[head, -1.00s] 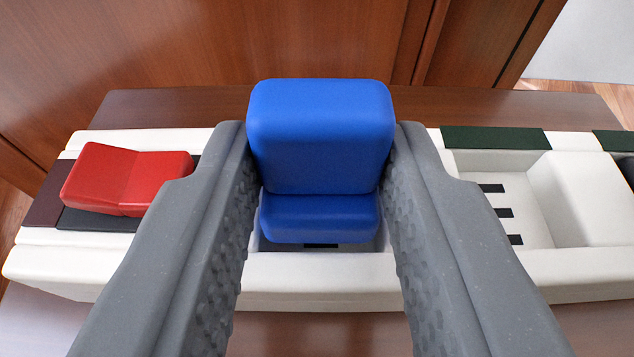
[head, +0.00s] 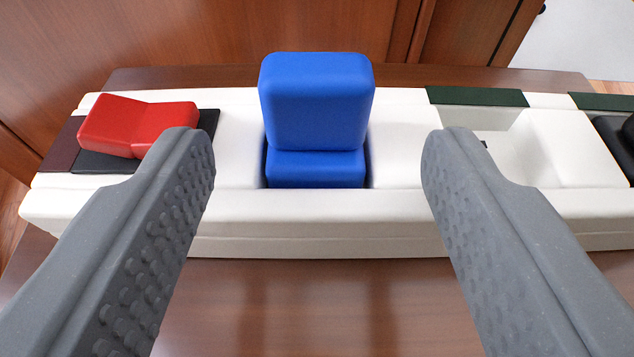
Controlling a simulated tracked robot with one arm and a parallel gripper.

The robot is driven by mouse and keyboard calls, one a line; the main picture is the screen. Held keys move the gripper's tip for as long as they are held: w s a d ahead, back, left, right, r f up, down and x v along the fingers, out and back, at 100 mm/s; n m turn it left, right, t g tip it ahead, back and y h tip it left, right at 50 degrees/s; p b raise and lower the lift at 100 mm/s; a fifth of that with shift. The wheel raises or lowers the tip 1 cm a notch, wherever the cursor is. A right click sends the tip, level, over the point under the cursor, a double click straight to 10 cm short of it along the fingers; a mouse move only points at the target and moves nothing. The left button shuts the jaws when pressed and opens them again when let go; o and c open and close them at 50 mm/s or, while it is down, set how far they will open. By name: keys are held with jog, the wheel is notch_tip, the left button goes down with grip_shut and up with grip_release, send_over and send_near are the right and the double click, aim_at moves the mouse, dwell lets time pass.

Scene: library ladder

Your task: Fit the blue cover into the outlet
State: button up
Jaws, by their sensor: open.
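The blue cover (head: 315,105) stands upright in a recess of the white block (head: 330,222), in the middle of the head view. Its lower step sits down inside the recess and its taller part rises above the rim. Narrow dark gaps show at both sides of its lower part. Its underside is hidden. My gripper (head: 318,150) is open and empty, its two grey fingers wide apart on the near side of the cover, not touching it.
A red piece (head: 138,125) lies on a dark pad (head: 105,163) at the left. An empty white recess with a green strip (head: 477,97) is at the right, and a black piece (head: 615,145) is at the far right. Wooden panels stand behind; bare wood lies in front.

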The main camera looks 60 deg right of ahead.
jog(key=p+v, duration=0.2)
jog(key=v, duration=0.9)
jog(key=shift+a+p, duration=0.2)
jog(key=shift+p, duration=0.1)
jog(key=shift+s+r, duration=0.1)
jog(key=shift+r, duration=0.05)
